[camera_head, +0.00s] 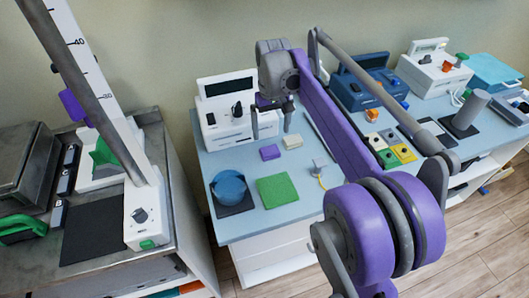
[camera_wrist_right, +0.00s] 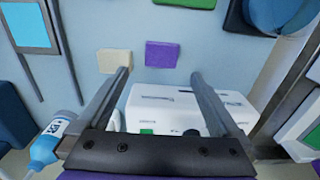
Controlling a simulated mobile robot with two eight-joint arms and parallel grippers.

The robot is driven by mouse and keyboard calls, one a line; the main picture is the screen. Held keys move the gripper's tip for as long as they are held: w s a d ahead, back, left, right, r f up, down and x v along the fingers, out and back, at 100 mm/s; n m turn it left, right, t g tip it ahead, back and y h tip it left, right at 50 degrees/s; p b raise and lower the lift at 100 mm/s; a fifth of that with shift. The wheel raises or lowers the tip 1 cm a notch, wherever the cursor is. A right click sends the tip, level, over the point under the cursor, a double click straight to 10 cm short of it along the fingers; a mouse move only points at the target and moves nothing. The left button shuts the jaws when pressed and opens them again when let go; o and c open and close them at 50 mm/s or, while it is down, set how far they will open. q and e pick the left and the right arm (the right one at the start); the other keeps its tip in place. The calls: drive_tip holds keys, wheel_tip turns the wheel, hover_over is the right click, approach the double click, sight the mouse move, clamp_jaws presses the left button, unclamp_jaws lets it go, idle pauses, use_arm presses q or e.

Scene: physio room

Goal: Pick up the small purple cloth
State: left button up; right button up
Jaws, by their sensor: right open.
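The small purple cloth (camera_head: 270,152) lies flat on the blue table top, in front of the white device. It also shows in the right wrist view (camera_wrist_right: 162,54), just beyond the fingertips and between their lines. My right gripper (camera_head: 271,130) is open and empty, with its fingers pointing down above the table near the cloth. The fingers also show in the wrist view (camera_wrist_right: 160,74), spread apart with nothing between them. I cannot tell the exact height above the cloth. My left gripper is out of view.
A beige cloth (camera_head: 293,142) lies close beside the purple one. A green cloth (camera_head: 277,190) and a blue bowl (camera_head: 229,187) are nearer the front. The white device (camera_head: 224,112) stands close behind.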

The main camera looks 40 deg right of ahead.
sight(269, 148)
drive_tip(key=f, duration=0.7)
drive_tip(key=shift+w+f+b, duration=0.3)
drive_tip(key=shift+f+b, duration=0.1)
drive_tip(key=shift+c, duration=0.2)
drive_tip(key=c, duration=1.2)
